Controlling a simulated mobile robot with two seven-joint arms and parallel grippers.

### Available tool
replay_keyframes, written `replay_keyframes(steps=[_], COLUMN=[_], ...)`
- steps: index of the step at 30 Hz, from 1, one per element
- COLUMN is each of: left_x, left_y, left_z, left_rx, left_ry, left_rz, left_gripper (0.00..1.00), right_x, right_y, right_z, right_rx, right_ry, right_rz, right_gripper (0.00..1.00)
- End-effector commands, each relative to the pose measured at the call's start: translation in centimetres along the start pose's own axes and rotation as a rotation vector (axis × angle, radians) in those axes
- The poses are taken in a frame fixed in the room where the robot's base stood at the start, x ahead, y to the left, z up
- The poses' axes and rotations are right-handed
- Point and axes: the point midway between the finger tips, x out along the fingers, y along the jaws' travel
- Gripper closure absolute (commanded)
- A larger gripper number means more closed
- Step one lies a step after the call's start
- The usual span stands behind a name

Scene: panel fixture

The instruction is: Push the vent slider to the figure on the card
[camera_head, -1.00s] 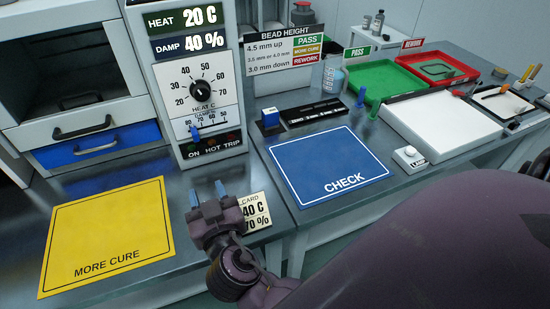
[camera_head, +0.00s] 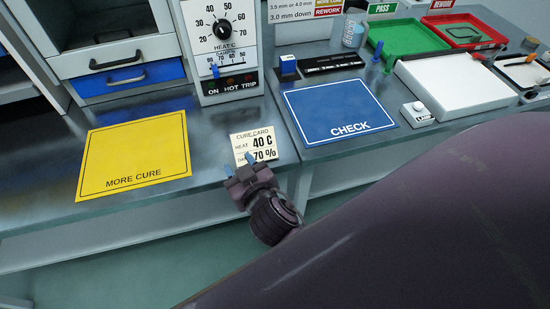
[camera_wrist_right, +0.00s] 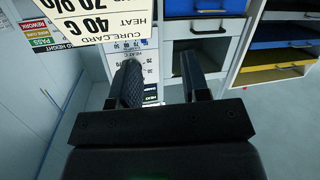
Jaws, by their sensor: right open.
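The vent slider is a small blue knob (camera_head: 215,71) on the scale low on the white panel (camera_head: 252,22), toward the left half of the scale; its exact figure is too small to read. The cure card (camera_head: 254,143) lies on the bench in front of the panel and reads heat 40 C and 70 %. My right gripper (camera_head: 239,163) is open and empty at the card's lower left edge, well short of the slider. In the right wrist view the open fingers (camera_wrist_right: 160,84) have the upside-down card (camera_wrist_right: 97,20) beyond them. My left gripper is out of view.
A yellow MORE CURE mat (camera_head: 135,160) lies left and a blue CHECK mat (camera_head: 338,112) right. The bench between card and panel looks clear.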

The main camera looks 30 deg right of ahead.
Motion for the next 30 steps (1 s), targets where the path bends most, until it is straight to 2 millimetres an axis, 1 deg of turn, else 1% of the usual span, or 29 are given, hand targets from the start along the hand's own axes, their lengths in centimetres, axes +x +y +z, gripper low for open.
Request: replay_keyframes(steps=[1, 5, 16, 22, 30], left_x=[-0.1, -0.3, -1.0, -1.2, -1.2], left_y=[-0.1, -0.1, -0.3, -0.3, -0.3], left_z=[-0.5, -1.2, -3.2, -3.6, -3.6], left_rx=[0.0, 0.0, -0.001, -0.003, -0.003], left_ry=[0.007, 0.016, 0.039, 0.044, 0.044], left_rz=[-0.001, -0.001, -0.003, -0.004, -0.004], left_gripper=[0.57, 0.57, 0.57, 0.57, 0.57], right_x=[-0.2, -0.6, -2.5, -3.1, -3.1], right_y=[0.4, 1.0, 3.4, 4.1, 4.2], right_z=[0.4, 1.8, 5.4, 6.3, 6.6], right_rx=[-0.005, -0.014, -0.016, -0.012, -0.011], right_ry=[-0.013, -0.044, -0.125, -0.144, -0.149], right_rz=[-0.009, -0.04, -0.098, -0.109, -0.111], right_gripper=[0.57, 0.57, 0.57, 0.57, 0.57])
